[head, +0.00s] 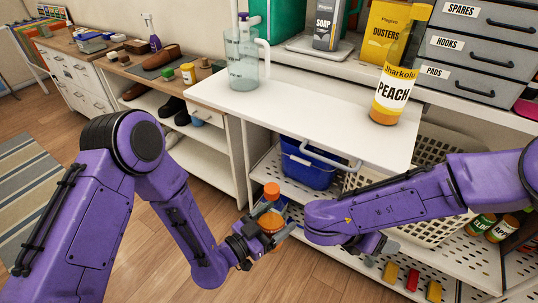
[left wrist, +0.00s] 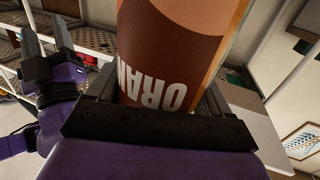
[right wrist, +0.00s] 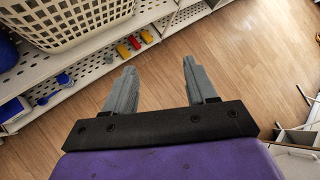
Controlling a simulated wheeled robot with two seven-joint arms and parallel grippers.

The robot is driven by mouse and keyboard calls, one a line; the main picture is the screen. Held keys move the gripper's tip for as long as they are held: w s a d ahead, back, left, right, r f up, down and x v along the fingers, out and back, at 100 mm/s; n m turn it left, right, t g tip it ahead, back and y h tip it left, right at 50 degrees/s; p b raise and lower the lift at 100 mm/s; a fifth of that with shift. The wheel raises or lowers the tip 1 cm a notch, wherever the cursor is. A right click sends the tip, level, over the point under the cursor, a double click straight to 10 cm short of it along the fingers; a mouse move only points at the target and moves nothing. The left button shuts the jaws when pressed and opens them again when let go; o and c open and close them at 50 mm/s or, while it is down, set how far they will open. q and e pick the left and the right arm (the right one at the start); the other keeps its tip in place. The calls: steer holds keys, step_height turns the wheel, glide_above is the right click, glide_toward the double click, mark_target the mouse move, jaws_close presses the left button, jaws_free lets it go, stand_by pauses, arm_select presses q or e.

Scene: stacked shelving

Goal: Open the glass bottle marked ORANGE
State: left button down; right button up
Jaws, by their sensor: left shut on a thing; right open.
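The glass bottle marked ORANGE shows in the head view as a small orange bottle (head: 271,222) with an orange cap (head: 271,190) on top. My left gripper (head: 268,238) is shut around it and holds it in the air in front of the shelving. In the left wrist view the bottle (left wrist: 180,50) fills the middle, with "ORAN" readable on its dark label; its cap is out of that view. My right gripper (head: 380,246) is to the right of the bottle, apart from it, partly hidden by its forearm. In the right wrist view its jaws (right wrist: 160,85) are open and empty.
A bottle marked PEACH (head: 391,95) and a clear jug (head: 243,62) stand on the white top (head: 310,115). Below are a blue basket (head: 308,165), a cream laundry basket (head: 430,228) and perforated shelves. Grey drawers (head: 470,55) are at upper right. The wooden floor below my grippers is clear.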

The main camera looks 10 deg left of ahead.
steer(key=s+a+r+m+g+y, duration=0.35)
steer(key=a+r+m, duration=0.55)
steer(key=r+m, duration=0.4)
step_height(320, 180, up, 7)
steer(key=m+y, duration=0.1)
steer(key=y, duration=0.6)
glide_above(270, 186)
steer(key=shift+s+f+t, duration=0.1)
steer(key=shift+t, duration=0.15)
step_height(270, 186, down, 8)
steer(key=shift+r, duration=0.1)
jaws_close()
